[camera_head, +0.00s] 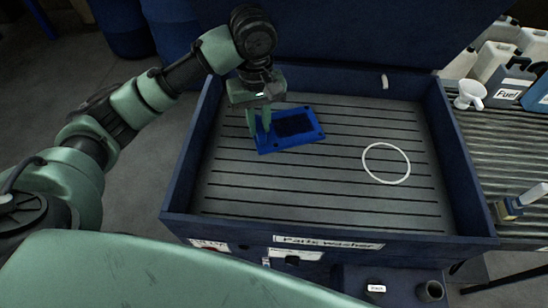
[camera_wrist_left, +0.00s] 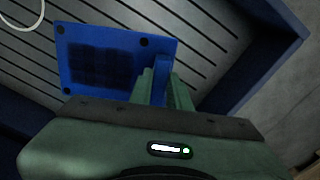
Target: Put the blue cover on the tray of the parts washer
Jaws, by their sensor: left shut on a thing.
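The blue cover (camera_head: 303,138) is a flat plate with a dark recessed middle and holes at its corners. It is over the slatted tray (camera_head: 330,205) of the parts washer, left of the middle. My left gripper (camera_head: 259,132) is shut on the cover's left end. In the left wrist view the fingers (camera_wrist_left: 165,88) pinch an upright blue part of the cover (camera_wrist_left: 125,45). I cannot tell whether the cover touches the slats. My right gripper is not in view.
A white ring (camera_head: 386,145) lies on the right part of the tray. The washer's raised blue walls (camera_head: 462,175) surround the tray. A side table on the right holds a white funnel (camera_head: 468,93), a fuel can (camera_head: 505,88) and a brush (camera_head: 520,203). The front of the tray is clear.

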